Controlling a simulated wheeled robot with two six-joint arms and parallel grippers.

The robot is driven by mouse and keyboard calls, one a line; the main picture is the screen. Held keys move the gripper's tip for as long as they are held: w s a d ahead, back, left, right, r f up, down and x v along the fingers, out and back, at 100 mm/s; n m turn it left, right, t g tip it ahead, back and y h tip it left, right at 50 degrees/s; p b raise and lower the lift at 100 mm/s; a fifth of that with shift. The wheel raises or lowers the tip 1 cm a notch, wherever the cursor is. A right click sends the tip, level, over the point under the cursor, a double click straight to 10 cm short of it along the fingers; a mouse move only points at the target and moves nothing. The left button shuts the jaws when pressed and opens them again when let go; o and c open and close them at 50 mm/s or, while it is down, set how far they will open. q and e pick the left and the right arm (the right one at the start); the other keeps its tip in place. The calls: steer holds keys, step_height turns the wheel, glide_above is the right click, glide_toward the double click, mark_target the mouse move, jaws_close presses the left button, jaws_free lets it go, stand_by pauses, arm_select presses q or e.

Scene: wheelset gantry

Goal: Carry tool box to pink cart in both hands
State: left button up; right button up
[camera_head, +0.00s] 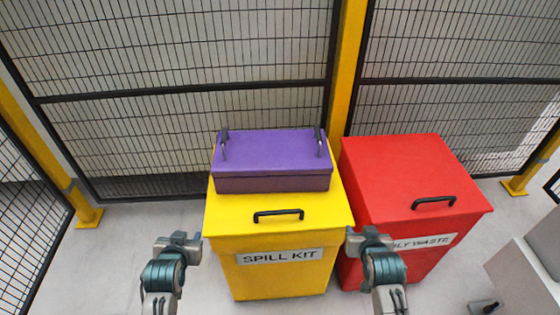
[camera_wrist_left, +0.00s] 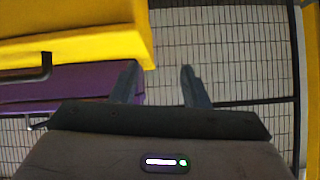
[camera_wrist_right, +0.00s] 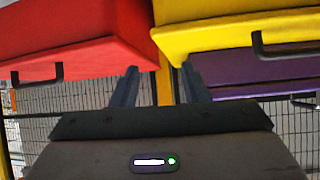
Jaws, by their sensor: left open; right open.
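The purple tool box (camera_head: 272,160) sits on the back part of the yellow spill kit bin's lid, with a grey handle at each end of its top. Part of it shows in the left wrist view (camera_wrist_left: 75,85) and the right wrist view (camera_wrist_right: 260,72). My left gripper (camera_head: 188,241) is open and empty, in front and left of the box, beside the yellow bin. My right gripper (camera_head: 362,236) is open and empty, in front and right of the box, near the gap between the bins. Neither touches the box. No pink cart is in view.
The yellow spill kit bin (camera_head: 240,222) has a black front handle. The red oily waste bin (camera_head: 405,175) stands close on its right. A mesh fence (camera_head: 180,60) with yellow posts closes off the back. Grey floor (camera_head: 120,245) is clear at the left.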

arm_select(q)
steer(key=w+d+r+t, duration=0.3)
steer(key=w+r, duration=0.1)
steer(key=w, duration=0.6)
steer(key=m+t, duration=0.1)
steer(key=t, duration=0.3)
glide_toward(224, 138)
steer(key=shift+w+a+f+h, duration=0.35)
steer(key=shift+f+h, duration=0.05)
steer(key=shift+f, duration=0.3)
arm_select(e)
steer(key=w+a+r+t, duration=0.2)
steer(key=w+r, duration=0.1)
steer(key=w, duration=0.3)
steer(key=w+a+r+t, duration=0.2)
steer(key=w+a+r, duration=0.1)
steer(key=w, duration=0.3)
steer(key=w+a+r+m+t, duration=0.1)
steer(key=w+a+r+t, duration=0.1)
steer(key=w, duration=0.5)
steer(key=shift+a+r+t+y, duration=0.35)
steer(key=shift+a+r, duration=0.35)
steer(key=shift+r, duration=0.3)
arm_select(q)
steer(key=shift+r, duration=0.2)
arm_select(e)
steer(key=shift+r, duration=0.2)
